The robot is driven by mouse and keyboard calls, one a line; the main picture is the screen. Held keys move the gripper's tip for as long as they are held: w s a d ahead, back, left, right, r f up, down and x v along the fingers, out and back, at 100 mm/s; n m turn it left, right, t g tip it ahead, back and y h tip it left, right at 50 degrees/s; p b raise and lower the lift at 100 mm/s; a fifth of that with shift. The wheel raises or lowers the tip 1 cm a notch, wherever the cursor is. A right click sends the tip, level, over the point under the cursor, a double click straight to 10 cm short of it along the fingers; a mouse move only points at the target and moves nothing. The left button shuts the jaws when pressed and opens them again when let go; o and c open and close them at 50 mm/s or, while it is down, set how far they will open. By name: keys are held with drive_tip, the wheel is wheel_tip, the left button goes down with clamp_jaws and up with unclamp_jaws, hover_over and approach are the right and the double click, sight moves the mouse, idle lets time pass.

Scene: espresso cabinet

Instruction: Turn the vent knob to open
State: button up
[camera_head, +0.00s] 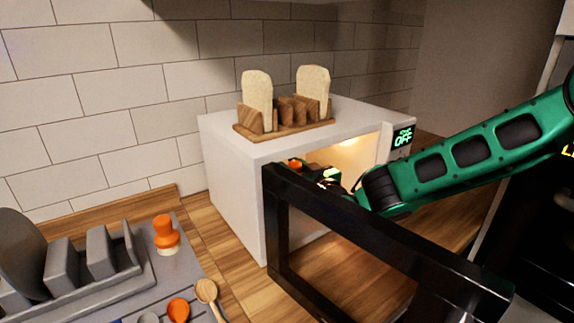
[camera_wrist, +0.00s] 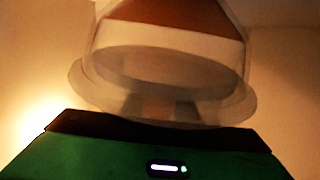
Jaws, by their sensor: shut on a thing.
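My gripper (camera_head: 328,178) reaches into the open white cabinet (camera_head: 228,175), partly hidden behind the black door frame. In the wrist view it is shut on an orange-and-white object (camera_wrist: 170,45) with a pale, flared, see-through-looking rim. A small orange part (camera_head: 295,164) shows beside the gripper inside the cabinet; it seems to be the same object. I cannot make out a vent knob for certain in either view.
The black-framed door (camera_head: 390,240) stands open in front of the cabinet, with my arm passing over it. A wooden rack (camera_head: 285,126) with two bread slices stands on top. On the counter are an orange-topped shaker (camera_head: 166,236), a grey rack (camera_head: 95,265) and a wooden spoon (camera_head: 207,292).

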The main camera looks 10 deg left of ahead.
sight(300, 170)
drive_tip(key=shift+w+d+f+m+t+h, duration=0.1)
drive_tip(key=shift+d+f+m+t+h, duration=0.05)
drive_tip(key=shift+m+t+h, duration=0.3)
drive_tip(key=shift+d+r, duration=0.1)
drive_tip(key=shift+r, duration=0.1)
drive_tip(key=shift+r+t+h, duration=0.1)
drive_tip(key=shift+t+h, duration=0.15)
drive_tip(key=o, duration=1)
drive_tip(key=shift+o, duration=0.2)
drive_tip(key=v, duration=1)
drive_tip(key=shift+d, duration=0.4)
